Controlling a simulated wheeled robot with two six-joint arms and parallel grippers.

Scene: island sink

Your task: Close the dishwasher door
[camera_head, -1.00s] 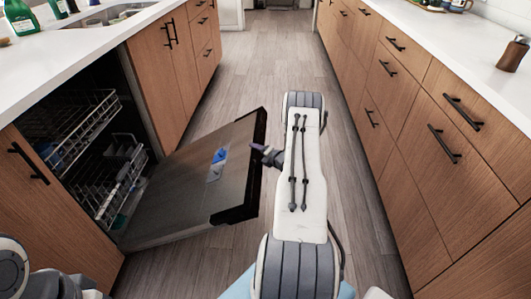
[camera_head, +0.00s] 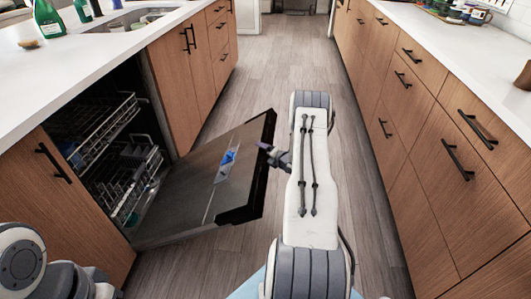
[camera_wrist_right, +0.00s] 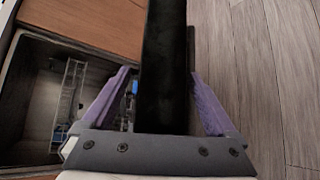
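The dishwasher door (camera_head: 200,185) is partly open, tilted out and upward from the front of the left counter. A blue and a grey piece show on its inner face. My right gripper (camera_head: 268,152) is at the door's dark outer edge (camera_head: 258,178). In the right wrist view its two purple fingers (camera_wrist_right: 160,75) are spread, one on each side of the dark door edge (camera_wrist_right: 165,45). I cannot tell whether they touch it. The dishwasher opening (camera_head: 105,130) shows two pulled-out-looking racks (camera_head: 128,170). My left gripper is out of view; only left arm links show.
Wood cabinets with black handles (camera_head: 188,38) line both sides. A sink (camera_head: 135,20) and green bottles (camera_head: 48,20) are on the left counter (camera_head: 60,70). The right row of drawers (camera_head: 430,120) bounds the aisle. The floor (camera_head: 280,60) ahead is clear.

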